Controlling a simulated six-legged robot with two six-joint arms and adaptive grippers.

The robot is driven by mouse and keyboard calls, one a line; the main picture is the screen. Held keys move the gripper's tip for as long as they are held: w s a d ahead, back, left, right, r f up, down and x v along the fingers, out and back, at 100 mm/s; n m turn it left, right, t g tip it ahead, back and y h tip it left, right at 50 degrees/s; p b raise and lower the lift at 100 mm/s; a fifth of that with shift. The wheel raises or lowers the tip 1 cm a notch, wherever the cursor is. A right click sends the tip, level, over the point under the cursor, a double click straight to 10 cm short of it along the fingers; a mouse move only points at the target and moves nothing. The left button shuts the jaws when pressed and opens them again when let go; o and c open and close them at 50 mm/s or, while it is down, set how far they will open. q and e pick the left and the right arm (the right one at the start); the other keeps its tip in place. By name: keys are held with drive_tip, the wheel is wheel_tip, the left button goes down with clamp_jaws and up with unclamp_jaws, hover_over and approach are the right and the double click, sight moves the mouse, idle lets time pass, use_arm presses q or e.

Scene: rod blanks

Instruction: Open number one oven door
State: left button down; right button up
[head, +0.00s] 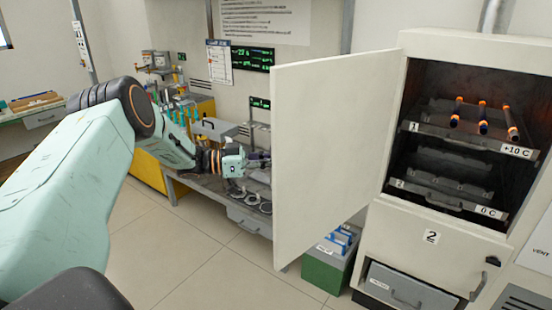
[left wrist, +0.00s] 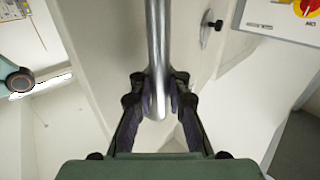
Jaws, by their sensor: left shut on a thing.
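The upper oven's white door (head: 325,150) stands wide open, swung out to the left of the oven cabinet (head: 395,230), with its inner side toward the head camera. My left gripper (head: 262,159) is at the door's left edge, its tips partly hidden behind the door. In the left wrist view, the gripper (left wrist: 158,100) is shut on a round metal bar, the door handle (left wrist: 157,45), which the door hides in the head view. Inside the open chamber, several dark rods with orange ends (head: 482,115) lie on the upper rack, marked 1. My right gripper is not in view.
A closed lower door marked 2 (head: 430,238) is below the open chamber. A green box with blue items (head: 328,268) stands on the floor by the open door. A cluttered workbench (head: 225,188) is behind my left arm. The tiled floor (head: 190,260) in front is clear.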

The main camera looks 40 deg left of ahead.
use_arm(q)
drive_tip(key=shift+a, duration=0.3)
drive_tip(key=c, duration=1.8)
unclamp_jaws()
drive_tip(key=shift+a, duration=0.1)
drive_tip(key=shift+o, duration=1.4)
drive_tip(key=shift+s+a+r, duration=0.1)
drive_tip(key=shift+s+a, duration=0.1)
drive_tip(key=shift+a, duration=0.15)
drive_tip(key=shift+o, duration=1)
drive_tip(key=shift+s+r, duration=0.1)
drive_tip(key=shift+s, duration=0.05)
drive_tip(key=shift+w+d, duration=0.35)
drive_tip(key=shift+w, duration=0.1)
drive_tip(key=v, duration=1.2)
drive_tip(key=shift+s, duration=0.2)
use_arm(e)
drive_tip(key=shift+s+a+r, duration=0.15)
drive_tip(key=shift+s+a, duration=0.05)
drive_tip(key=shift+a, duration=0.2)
